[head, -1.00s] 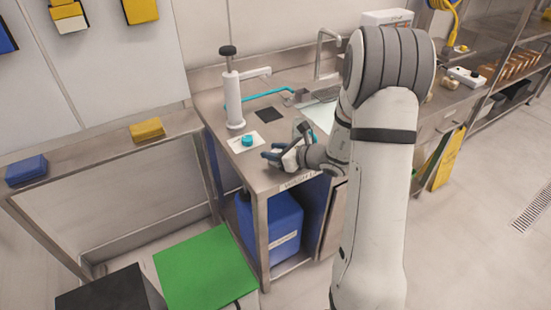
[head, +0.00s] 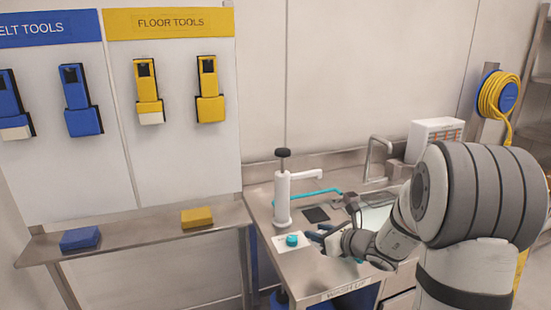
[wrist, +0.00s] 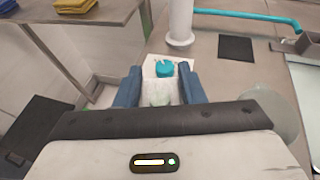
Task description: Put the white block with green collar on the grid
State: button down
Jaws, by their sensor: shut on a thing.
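My gripper (wrist: 162,82) shows in the wrist view with two blue fingers, shut on a pale, whitish block (wrist: 162,93) with a faint greenish tint low down. Its collar is not clear to me. In the head view my gripper (head: 318,236) is low over the steel counter, just right of a teal round cap (head: 292,240) on a white card. The cap also shows beyond the fingertips in the wrist view (wrist: 165,69). A dark flat square (head: 315,214) lies behind the gripper; I cannot tell whether it is the grid.
A white pump column (head: 282,200) with a side spout stands on the counter (head: 318,272). A teal hose (head: 322,192) runs behind it. A clear beaker (wrist: 272,110) is close on the right in the wrist view.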

jog(key=f+m+h, duration=0.1)
jog(key=f, duration=0.1)
jog(key=f+m+t+h, duration=0.1)
jog(key=s+f+m+h, duration=0.1)
jog(key=f, duration=0.1)
jog(key=shift+d+f+t, duration=0.35)
jog(key=shift+t, duration=0.05)
jog(key=shift+s+d+f+m+h, duration=0.2)
jog(key=shift+f+m+h, duration=0.1)
jog(key=shift+f+h, duration=0.15)
jog(key=shift+r, duration=0.1)
jog(key=shift+a, duration=0.15)
